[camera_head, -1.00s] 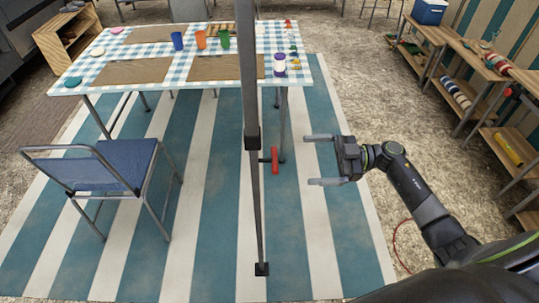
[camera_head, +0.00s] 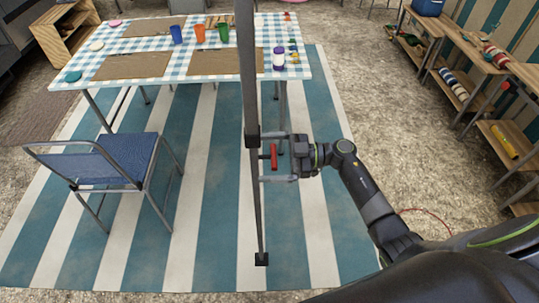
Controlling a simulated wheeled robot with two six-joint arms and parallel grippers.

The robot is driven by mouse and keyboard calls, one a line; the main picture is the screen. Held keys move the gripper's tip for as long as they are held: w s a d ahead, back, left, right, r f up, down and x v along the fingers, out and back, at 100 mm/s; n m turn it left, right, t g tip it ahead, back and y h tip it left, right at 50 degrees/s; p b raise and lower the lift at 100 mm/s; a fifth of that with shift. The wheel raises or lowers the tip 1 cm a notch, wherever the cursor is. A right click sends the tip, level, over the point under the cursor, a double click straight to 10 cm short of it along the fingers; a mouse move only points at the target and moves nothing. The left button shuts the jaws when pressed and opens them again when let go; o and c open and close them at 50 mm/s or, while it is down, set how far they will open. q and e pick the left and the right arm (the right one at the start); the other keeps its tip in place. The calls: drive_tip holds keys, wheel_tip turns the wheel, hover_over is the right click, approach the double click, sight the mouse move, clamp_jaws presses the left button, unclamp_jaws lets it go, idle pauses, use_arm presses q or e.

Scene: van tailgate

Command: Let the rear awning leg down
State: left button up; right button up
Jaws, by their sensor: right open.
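The awning leg (camera_head: 249,85) is a dark upright pole that runs down from the top of the camera_head view. A clamp collar (camera_head: 252,140) joins it to a thinner lower section (camera_head: 256,210), which ends in a small dark foot (camera_head: 261,259). A red handle (camera_head: 274,156) sticks out to the right of the pole just below the collar. My right gripper (camera_head: 264,158) comes in from the right and is open, with the red handle between its two fingers in the picture. I cannot tell whether the fingers touch it. My left gripper is out of view.
A table with a checked cloth (camera_head: 185,55) and cups stands behind the pole. A blue folding chair (camera_head: 125,155) is at the left on a striped mat (camera_head: 215,190). Wooden shelves (camera_head: 485,75) line the right side. The mat right of the pole is mostly clear.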

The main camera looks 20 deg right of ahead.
drive_tip(key=c, duration=1.2)
wheel_tip(320, 180, down, 12)
drive_tip(key=b, duration=0.7)
drive_tip(key=shift+c, duration=0.2)
drive_tip(key=o, duration=1.2)
drive_tip(key=shift+o, duration=0.2)
